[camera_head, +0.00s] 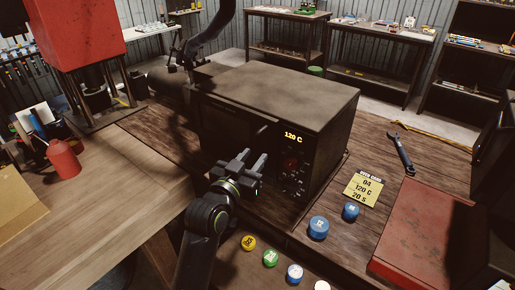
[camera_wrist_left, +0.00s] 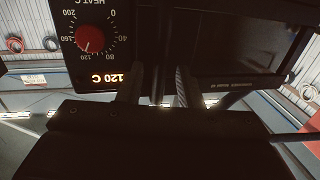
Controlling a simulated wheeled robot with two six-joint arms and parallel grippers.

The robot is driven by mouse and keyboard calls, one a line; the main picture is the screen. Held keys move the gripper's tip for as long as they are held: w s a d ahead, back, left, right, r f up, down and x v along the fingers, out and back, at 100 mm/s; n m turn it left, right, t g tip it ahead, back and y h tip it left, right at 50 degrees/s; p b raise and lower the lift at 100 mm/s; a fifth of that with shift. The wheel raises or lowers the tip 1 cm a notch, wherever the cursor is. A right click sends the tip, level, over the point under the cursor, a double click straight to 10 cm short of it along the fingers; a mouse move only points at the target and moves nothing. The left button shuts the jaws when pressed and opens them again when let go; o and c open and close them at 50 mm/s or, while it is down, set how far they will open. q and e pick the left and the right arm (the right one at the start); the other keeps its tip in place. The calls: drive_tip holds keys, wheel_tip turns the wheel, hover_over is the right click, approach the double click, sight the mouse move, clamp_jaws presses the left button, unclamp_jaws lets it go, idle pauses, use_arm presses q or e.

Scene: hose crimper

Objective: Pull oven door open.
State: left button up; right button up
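The oven (camera_head: 290,95) is a dark box on the wooden bench, its display glowing 120 C. Its front has a dark door (camera_head: 228,125) on the left and a control panel with a red dial at the right. The door looks shut. My left gripper (camera_head: 258,160) is at the oven front, by the door's right side. In the left wrist view the oven front appears upside down, with the red dial (camera_wrist_left: 90,39). My two fingers (camera_wrist_left: 160,88) stand apart there, with a dark upright bar, apparently the door handle, between them. Contact is unclear. My right gripper is not in view.
A yellow note (camera_head: 363,187), a wrench (camera_head: 402,152) and a red case (camera_head: 425,235) lie right of the oven. Several coloured round caps stand in front. A red press (camera_head: 78,35) stands at the left. A dark jointed arm (camera_head: 205,38) hangs behind the oven.

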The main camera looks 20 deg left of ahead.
sight(256, 154)
use_arm(q)
drive_tip(key=shift+w+d, duration=0.15)
drive_tip(key=shift+w, duration=0.65)
drive_tip(key=shift+w+d, duration=0.1)
drive_tip(key=shift+w, duration=0.65)
drive_tip(key=shift+c, duration=0.2)
clamp_jaws()
